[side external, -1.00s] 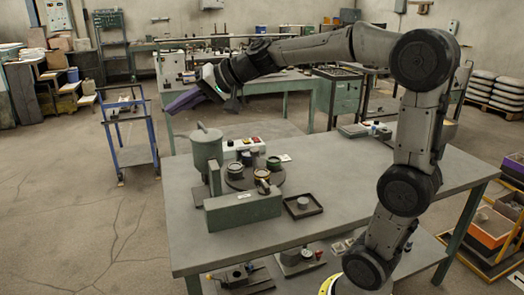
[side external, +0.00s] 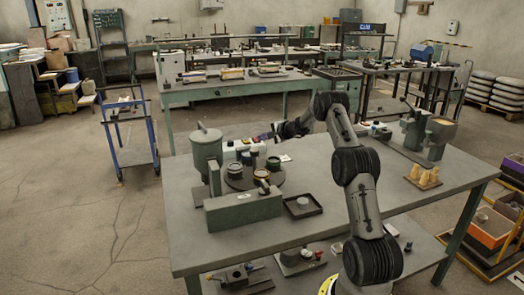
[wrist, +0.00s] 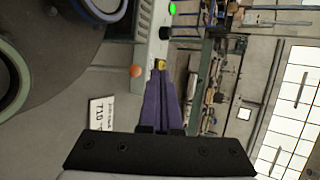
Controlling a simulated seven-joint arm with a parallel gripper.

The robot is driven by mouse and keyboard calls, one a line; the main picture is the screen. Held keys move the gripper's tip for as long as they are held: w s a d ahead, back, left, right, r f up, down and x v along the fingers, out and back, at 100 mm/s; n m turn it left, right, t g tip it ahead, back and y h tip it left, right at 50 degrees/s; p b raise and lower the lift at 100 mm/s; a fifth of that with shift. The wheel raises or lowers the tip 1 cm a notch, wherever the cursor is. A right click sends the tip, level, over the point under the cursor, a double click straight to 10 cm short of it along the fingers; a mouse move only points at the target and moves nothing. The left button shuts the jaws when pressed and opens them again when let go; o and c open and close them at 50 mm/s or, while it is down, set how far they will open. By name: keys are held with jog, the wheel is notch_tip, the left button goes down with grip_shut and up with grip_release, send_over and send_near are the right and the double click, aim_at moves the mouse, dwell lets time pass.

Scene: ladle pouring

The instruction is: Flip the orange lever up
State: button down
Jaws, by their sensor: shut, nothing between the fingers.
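My gripper (wrist: 159,72) has purple fingers, shut together with nothing between them. In the side external view my gripper (side external: 261,138) is low, at the right end of the pale control box (side external: 243,149). In the wrist view the fingertips are close to a small yellow-orange piece (wrist: 160,64) on the control box (wrist: 146,30); I cannot tell whether they touch. This piece may be the orange lever, but its position is unclear. A round orange knob (wrist: 136,71) is just left of the fingertips. A black knob (wrist: 165,33) and a lit green button (wrist: 172,8) are above them.
A round dark turntable (side external: 240,182) with cups stands in front of the box. A green pot (side external: 207,148) is to its left, and a green block (side external: 243,211) and a dark tray (side external: 303,206) are nearer. A white label (wrist: 102,114) lies left of my fingers. Yellow pieces (side external: 424,178) stand at right.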

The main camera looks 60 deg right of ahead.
jog(key=s+d+f+m, duration=0.1)
jog(key=s+d+f, duration=0.2)
jog(key=s+f, duration=0.1)
jog(key=shift+s+g+h, duration=0.2)
jog(key=shift+g+h, duration=0.1)
jog(key=shift+g, duration=0.1)
jog(key=shift+w+f, duration=0.1)
jog(key=shift+x, duration=4.9)
jog(key=r, duration=0.3)
jog(key=shift+s+a, duration=0.35)
jog(key=shift+a, duration=0.05)
jog(key=shift+s+a+r, duration=0.3)
jog(key=shift+a+r, duration=0.05)
jog(key=shift+r, duration=0.25)
